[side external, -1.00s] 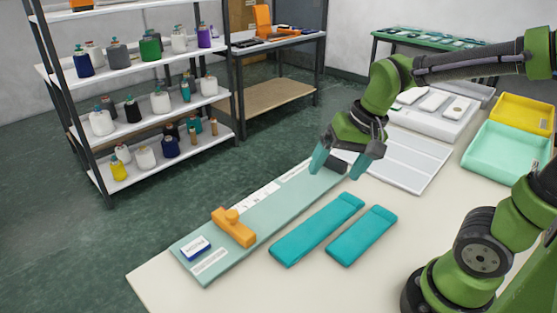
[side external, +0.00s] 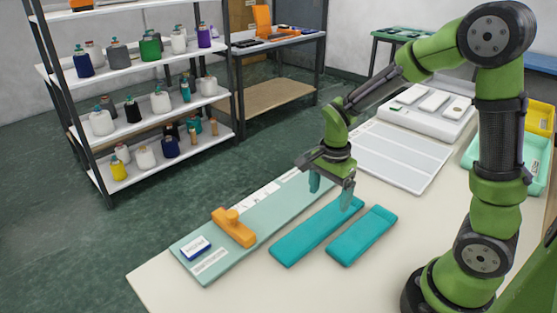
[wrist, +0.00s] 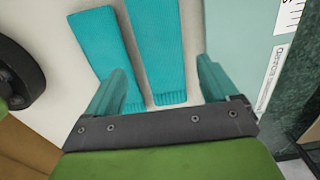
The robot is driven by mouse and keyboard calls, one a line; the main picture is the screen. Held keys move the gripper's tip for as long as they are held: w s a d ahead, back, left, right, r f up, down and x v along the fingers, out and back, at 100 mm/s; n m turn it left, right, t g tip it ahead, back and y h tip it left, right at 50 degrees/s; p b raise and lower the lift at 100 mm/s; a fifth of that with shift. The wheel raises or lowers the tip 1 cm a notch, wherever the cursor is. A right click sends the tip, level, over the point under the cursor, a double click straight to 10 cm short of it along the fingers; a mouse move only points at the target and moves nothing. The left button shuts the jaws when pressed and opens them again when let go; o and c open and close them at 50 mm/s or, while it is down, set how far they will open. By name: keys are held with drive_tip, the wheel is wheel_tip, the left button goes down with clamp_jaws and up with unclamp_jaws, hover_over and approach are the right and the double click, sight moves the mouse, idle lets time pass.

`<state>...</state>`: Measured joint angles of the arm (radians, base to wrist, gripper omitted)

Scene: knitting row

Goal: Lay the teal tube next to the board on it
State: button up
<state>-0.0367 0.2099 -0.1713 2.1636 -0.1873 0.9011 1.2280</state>
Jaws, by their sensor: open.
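Two flat teal tubes lie side by side on the pale table. The teal tube next to the board (side external: 312,236) also shows in the wrist view (wrist: 157,45). The other teal tube (side external: 362,236) lies to its right, and is on the left in the wrist view (wrist: 100,42). The long pale green board (side external: 262,222) lies to the left of both; its edge strip shows at right in the wrist view (wrist: 235,40). My gripper (side external: 331,190) is open and empty near the far end of the tube next to the board. Its fingers (wrist: 158,82) appear either side of that end.
An orange handled piece (side external: 233,228) and a small blue-and-white box (side external: 196,248) sit on the board. A white panelled tray (side external: 400,160) lies behind the tubes, with a teal bin (side external: 480,155) to the right. The near table surface is bare.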

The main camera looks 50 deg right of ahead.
sight(325, 219)
wheel_tip(325, 219, down, 8)
drive_tip(key=shift+a+r, duration=0.1)
drive_tip(key=shift+r, duration=0.05)
idle(0.3)
drive_tip(key=c, duration=0.8)
drive_tip(key=shift+r, duration=0.15)
